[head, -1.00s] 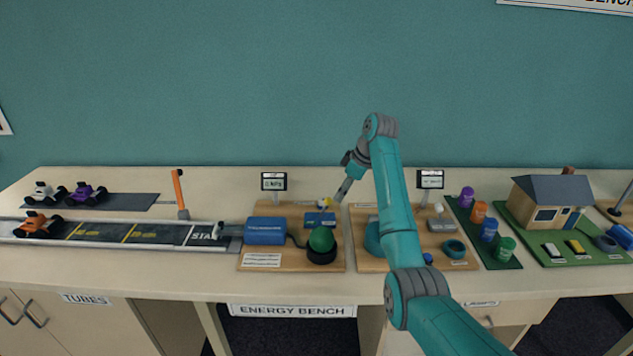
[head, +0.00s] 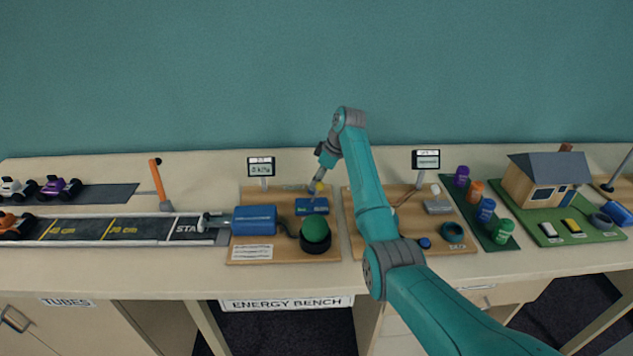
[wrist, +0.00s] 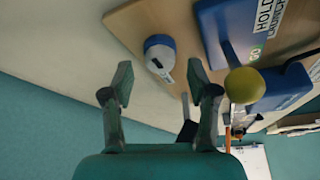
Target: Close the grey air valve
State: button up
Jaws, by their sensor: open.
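In the head view my gripper (head: 315,182) is over the back of the left board, by a yellow ball (head: 317,187) and a blue block (head: 311,207). The round knob cannot be made out there.
The yellow ball (wrist: 244,85) is close beside the right finger, by the labelled blue block (wrist: 225,25). A small display (head: 261,168) stands behind the board. A green dome (head: 315,230) and a blue box (head: 254,220) are in front. The wall is behind.

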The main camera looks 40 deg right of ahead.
jog(key=shift+x, duration=0.85)
grip_shut()
